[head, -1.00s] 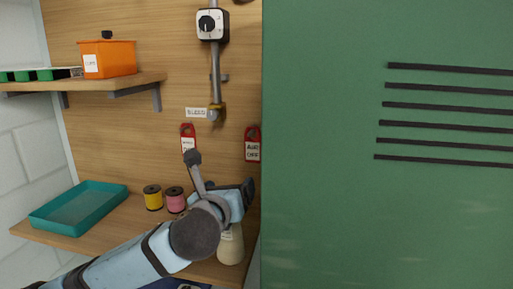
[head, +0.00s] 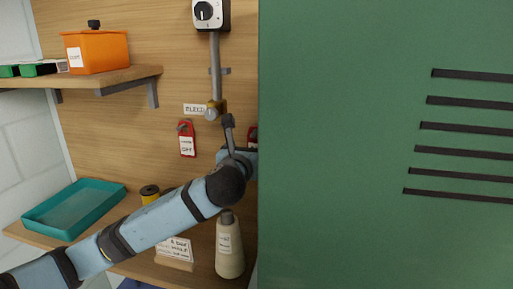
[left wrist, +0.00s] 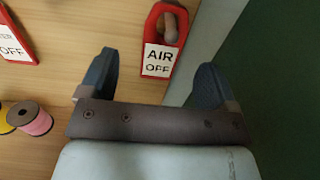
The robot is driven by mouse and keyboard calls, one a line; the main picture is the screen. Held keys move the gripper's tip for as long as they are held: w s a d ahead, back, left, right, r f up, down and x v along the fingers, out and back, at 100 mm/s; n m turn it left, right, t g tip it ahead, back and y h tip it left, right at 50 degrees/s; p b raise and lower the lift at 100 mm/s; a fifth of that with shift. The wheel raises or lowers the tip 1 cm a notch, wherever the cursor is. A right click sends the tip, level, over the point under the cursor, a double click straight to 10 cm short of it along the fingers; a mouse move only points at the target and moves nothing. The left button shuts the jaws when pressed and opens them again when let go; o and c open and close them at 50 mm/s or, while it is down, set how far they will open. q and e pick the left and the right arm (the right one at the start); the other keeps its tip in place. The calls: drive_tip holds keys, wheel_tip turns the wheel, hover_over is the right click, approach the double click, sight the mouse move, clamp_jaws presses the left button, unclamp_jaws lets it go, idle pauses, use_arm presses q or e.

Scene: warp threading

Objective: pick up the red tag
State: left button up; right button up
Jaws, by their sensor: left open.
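A red tag reading "AIR OFF" hangs on the wooden back panel. In the left wrist view the tag (left wrist: 158,62) shows ahead, between the two fingers, with a peg through its top opening. In the head view only a sliver of this tag (head: 252,134) shows above my left gripper (head: 246,160). A second red tag (head: 187,140) hangs to its left; it also shows at the upper left of the left wrist view (left wrist: 14,40). My left gripper is open, its fingers on either side of the "AIR OFF" tag's outline; contact is not visible. My right gripper is out of view.
A green panel (head: 370,130) stands close to the right of the gripper. Below are a pale bottle (head: 229,250), a sign card (head: 175,251), a yellow spool (head: 149,193) and a teal tray (head: 73,207). A pipe with a valve (head: 215,108) is above.

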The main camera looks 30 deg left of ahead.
use_arm(q)
drive_tip(key=x, duration=0.2)
drive_tip(key=p+x, duration=0.1)
drive_tip(key=x, duration=0.2)
drive_tip(key=shift+w+d+f, duration=0.1)
drive_tip(key=shift+d+f, duration=0.15)
drive_tip(key=shift+c, duration=0.8)
drive_tip(key=c, duration=0.8)
drive_tip(key=shift+c, duration=0.2)
drive_tip(key=b+v, duration=0.1)
drive_tip(key=v, duration=0.5)
drive_tip(key=r+b+v, duration=0.1)
drive_tip(key=v, duration=0.5)
drive_tip(key=b+v, duration=0.1)
drive_tip(key=v, duration=0.5)
drive_tip(key=shift+r, duration=0.25)
